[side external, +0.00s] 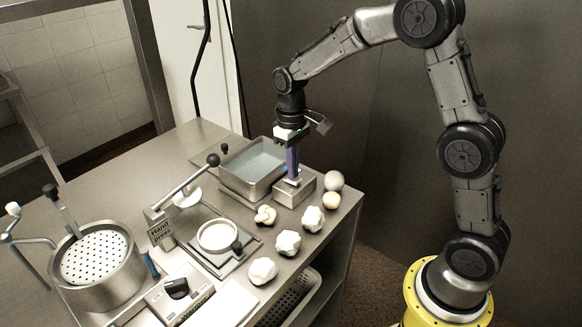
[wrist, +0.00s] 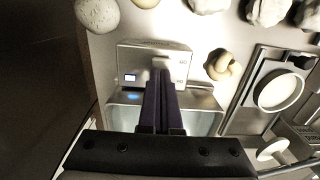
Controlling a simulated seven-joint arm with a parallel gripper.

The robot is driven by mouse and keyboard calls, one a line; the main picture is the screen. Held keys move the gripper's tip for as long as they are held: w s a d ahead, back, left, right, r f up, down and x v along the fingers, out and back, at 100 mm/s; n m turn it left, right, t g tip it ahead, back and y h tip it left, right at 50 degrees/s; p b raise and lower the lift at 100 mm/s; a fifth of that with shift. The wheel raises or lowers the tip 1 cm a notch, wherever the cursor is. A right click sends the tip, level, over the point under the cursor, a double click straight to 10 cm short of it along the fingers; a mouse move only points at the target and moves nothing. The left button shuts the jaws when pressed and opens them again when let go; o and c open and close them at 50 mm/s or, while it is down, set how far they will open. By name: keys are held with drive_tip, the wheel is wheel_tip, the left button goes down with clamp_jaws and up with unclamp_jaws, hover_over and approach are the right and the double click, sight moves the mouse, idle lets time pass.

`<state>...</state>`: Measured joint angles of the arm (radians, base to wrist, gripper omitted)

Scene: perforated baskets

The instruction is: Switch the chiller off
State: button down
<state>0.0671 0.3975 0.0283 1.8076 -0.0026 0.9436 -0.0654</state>
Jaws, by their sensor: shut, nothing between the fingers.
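The chiller is a steel unit with a control box (side external: 298,195) in front of a basin (side external: 252,184) of pale liquid. A blue glow shows near the basin's edge. My gripper (side external: 292,176) points down with its purple fingers shut and empty, over the control box. In the wrist view the fingertips (wrist: 162,78) are right at the switch and partly hide it; I cannot tell whether they touch.
Several pale lumps (side external: 288,243) and a knotted piece (side external: 265,215) lie along the table's right edge. A hand press (side external: 160,230) with a raised lever stands left of the chiller.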

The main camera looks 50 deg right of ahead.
sight(285, 178)
wheel_tip(285, 178, up, 14)
drive_tip(key=w, duration=0.2)
drive_tip(key=shift+w, duration=0.2)
idle(0.3)
